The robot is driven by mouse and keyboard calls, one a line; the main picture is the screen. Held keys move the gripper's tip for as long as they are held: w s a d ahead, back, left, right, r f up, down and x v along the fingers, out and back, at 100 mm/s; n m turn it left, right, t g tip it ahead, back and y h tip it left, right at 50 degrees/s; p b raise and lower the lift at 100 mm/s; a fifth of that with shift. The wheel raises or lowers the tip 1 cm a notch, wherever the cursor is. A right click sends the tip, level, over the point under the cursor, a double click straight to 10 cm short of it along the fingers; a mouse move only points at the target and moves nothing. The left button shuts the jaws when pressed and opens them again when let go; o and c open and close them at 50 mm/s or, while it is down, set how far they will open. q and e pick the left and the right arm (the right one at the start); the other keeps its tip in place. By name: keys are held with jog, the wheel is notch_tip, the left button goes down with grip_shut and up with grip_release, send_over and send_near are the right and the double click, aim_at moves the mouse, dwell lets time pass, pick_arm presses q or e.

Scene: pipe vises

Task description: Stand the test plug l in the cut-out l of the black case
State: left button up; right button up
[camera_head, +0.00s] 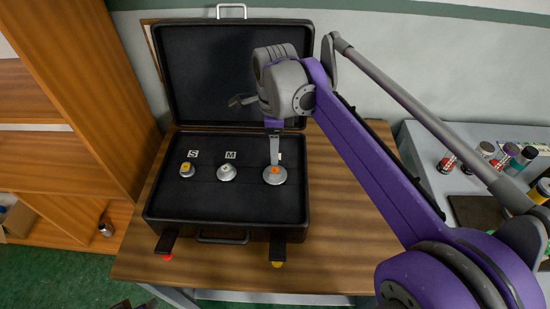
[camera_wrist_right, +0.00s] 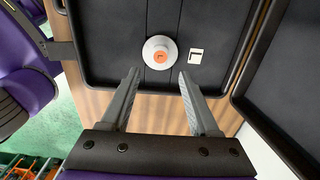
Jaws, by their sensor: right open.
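The test plug l (camera_head: 274,175), a pale round disc with an orange top marked L, stands upright on the black case's (camera_head: 225,232) foam at the right. It also shows in the right wrist view (camera_wrist_right: 150,46), next to the white L label (camera_wrist_right: 195,56). The cut-out l is hidden under it; I cannot tell how deep it sits. My right gripper (camera_head: 275,161) is over the plug in the head view. In the wrist view its two fingers (camera_wrist_right: 159,78) are spread, with nothing between them and the plug beyond their tips. My left gripper is not in view.
Two other plugs stand in the case by the S (camera_head: 187,169) and M (camera_head: 227,173) labels. The case lid (camera_head: 215,75) stands open at the back. The wooden table (camera_head: 340,230) is bare right of the case. Several cans and bottles (camera_head: 487,150) stand on a grey bench at right.

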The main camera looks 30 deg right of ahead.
notch_tip(320, 180, up, 4)
jog(key=shift+r, duration=0.1)
dwell(1.4)
